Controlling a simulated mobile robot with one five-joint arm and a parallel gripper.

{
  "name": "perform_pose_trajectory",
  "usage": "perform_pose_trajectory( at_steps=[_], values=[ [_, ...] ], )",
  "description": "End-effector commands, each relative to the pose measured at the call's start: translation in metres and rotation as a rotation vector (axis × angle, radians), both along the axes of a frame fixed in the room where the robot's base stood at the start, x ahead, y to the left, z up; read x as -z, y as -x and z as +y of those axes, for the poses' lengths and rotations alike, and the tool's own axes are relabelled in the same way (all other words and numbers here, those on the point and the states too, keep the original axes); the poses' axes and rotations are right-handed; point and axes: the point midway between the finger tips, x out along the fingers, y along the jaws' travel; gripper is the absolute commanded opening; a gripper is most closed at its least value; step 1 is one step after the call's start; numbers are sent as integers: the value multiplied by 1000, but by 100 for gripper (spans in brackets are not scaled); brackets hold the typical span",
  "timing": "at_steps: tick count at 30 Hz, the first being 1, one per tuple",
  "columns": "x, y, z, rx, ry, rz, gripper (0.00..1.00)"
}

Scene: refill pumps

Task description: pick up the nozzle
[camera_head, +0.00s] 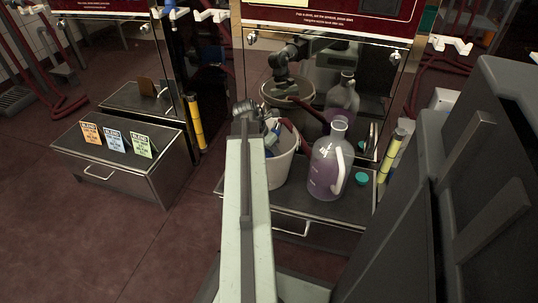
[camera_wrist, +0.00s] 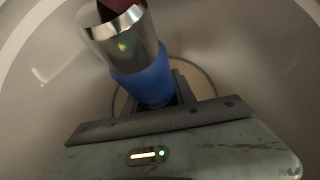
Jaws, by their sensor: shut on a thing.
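The nozzle (camera_wrist: 122,45) has a bright metal barrel and a blue sleeve (camera_wrist: 148,80). In the wrist view my gripper (camera_wrist: 160,97) is shut on the blue sleeve, with the fingertips partly hidden behind it. A dark red piece shows at the metal end. The pale walls of a bucket surround the nozzle and gripper. In the head view the white bucket (camera_head: 283,172) stands on a metal bench, and a bit of blue (camera_head: 272,138) shows at its mouth beside a dark red hose (camera_head: 294,133). My arm hides the bucket's left side.
A clear jug (camera_head: 327,170) with purple liquid stands just right of the bucket. A teal cap (camera_head: 361,179) and a yellow post (camera_head: 391,155) are further right. A mirrored panel (camera_head: 345,75) rises behind. Another bench (camera_head: 120,160) with several small cards is at left; floor lies between.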

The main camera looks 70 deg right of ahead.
Motion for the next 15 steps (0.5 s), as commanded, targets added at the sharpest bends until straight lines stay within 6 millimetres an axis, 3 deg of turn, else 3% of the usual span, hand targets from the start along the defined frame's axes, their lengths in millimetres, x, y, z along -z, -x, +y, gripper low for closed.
perform_pose_trajectory(
  at_steps=[8, 15],
  values=[
    [-15, 0, 0, -1, 0, 0, 0],
    [-63, -1, 0, -1, 0, 0, 0]
  ],
)
